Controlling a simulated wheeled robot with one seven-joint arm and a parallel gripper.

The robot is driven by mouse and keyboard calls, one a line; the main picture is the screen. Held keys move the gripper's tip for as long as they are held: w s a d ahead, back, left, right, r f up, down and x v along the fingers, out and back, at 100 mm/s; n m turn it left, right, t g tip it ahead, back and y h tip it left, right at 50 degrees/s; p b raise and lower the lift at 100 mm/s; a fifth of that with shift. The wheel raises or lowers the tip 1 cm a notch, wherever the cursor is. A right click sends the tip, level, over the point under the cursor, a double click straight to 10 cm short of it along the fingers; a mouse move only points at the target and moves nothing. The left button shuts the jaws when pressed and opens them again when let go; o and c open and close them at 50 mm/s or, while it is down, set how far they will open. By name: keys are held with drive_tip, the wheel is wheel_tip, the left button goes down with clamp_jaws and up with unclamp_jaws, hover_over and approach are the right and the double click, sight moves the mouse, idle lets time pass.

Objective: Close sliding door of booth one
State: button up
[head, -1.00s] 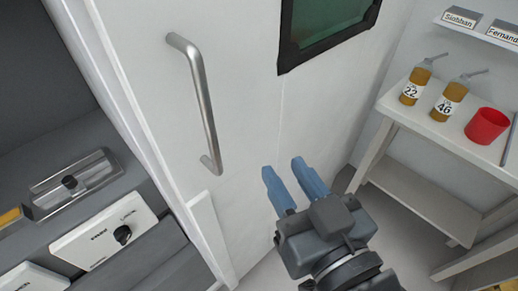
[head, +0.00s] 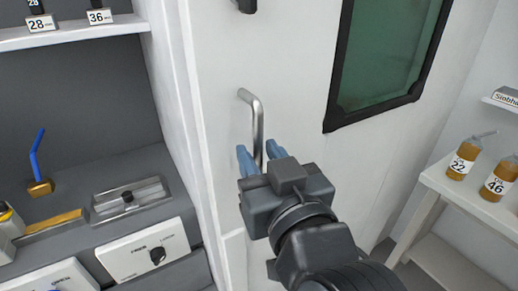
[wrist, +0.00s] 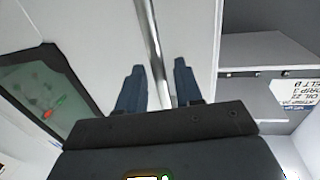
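A white door (head: 290,60) with a dark-framed green window (head: 385,50) fills the middle of the head view. A vertical silver bar handle (head: 257,120) is mounted on it; its lower part is hidden behind my gripper. My gripper (head: 258,158) has two blue fingers, apart, with the handle between them in the head view. In the wrist view the handle (wrist: 151,35) runs down between the open fingers (wrist: 157,85), with a gap on each side. I cannot tell how deep the bar sits between them.
Left of the door is a grey recess with a shelf (head: 70,32), a metal plate with a knob (head: 130,198) and a white switch box (head: 148,250). At right, a white bench (head: 450,188) holds labelled oil bottles (head: 463,157).

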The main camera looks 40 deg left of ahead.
drive_tip(key=shift+w+a, duration=0.35)
drive_tip(key=shift+a, duration=0.1)
clamp_jaws()
idle(0.3)
